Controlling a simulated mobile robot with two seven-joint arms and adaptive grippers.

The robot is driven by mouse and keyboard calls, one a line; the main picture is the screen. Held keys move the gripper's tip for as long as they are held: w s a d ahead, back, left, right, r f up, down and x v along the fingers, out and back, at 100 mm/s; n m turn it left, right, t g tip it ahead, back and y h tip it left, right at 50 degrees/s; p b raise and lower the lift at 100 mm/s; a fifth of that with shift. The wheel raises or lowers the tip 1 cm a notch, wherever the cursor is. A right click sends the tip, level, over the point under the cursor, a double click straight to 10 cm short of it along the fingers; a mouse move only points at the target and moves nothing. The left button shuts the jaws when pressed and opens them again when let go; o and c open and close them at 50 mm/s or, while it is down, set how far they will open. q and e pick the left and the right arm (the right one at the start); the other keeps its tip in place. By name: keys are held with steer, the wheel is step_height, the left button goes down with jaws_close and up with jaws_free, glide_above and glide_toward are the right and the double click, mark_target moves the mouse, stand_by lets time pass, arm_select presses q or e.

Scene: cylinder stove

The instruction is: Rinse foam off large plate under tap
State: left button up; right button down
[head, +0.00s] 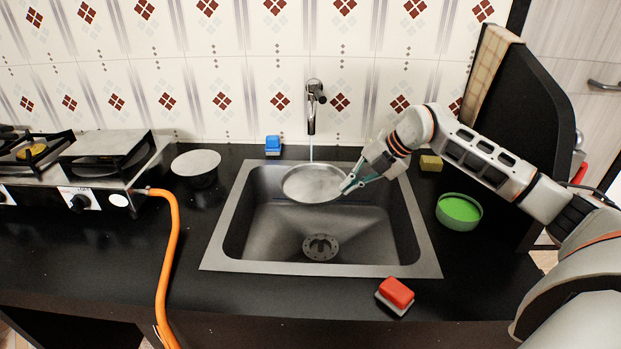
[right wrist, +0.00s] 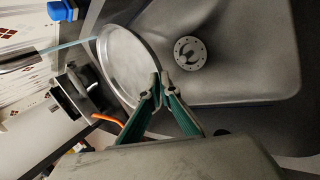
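The large metal plate (head: 312,184) is held over the back of the sink (head: 228,235), under the tap (head: 313,105). A thin stream of water falls from the tap toward the plate's back part. I see no clear foam on its upper face. My right gripper (head: 350,184) is shut on the plate's right rim. In the right wrist view, the green fingertips (right wrist: 160,82) pinch the edge of the plate (right wrist: 128,62), and the water stream (right wrist: 68,46) shows beside it. My left gripper is not in view.
A red sponge (head: 396,293) lies at the sink's front right. A green bowl (head: 459,210) and a yellow sponge (head: 431,163) are to the right. A blue sponge (head: 273,145) is behind the sink. A white plate (head: 196,163), stove (head: 85,170) and orange hose (head: 169,250) are left.

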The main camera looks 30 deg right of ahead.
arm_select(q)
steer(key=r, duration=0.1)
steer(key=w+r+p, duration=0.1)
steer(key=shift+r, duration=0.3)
arm_select(e)
steer(key=s, duration=0.4)
steer(key=shift+s+a, duration=0.3)
steer(key=shift+s, duration=0.05)
arm_select(q)
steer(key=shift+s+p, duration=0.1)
steer(key=shift+p, duration=0.2)
arm_select(e)
steer(key=shift+r, duration=0.1)
stand_by(0.3)
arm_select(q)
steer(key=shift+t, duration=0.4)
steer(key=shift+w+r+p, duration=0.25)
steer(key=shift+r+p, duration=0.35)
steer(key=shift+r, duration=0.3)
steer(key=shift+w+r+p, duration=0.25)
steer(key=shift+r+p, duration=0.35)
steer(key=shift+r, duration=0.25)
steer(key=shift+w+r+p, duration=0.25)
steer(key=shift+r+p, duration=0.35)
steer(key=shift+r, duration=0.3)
arm_select(e)
steer(key=s+r, duration=0.3)
steer(key=s, duration=0.2)
steer(key=shift+a+r, duration=0.35)
steer(key=shift+r, duration=0.05)
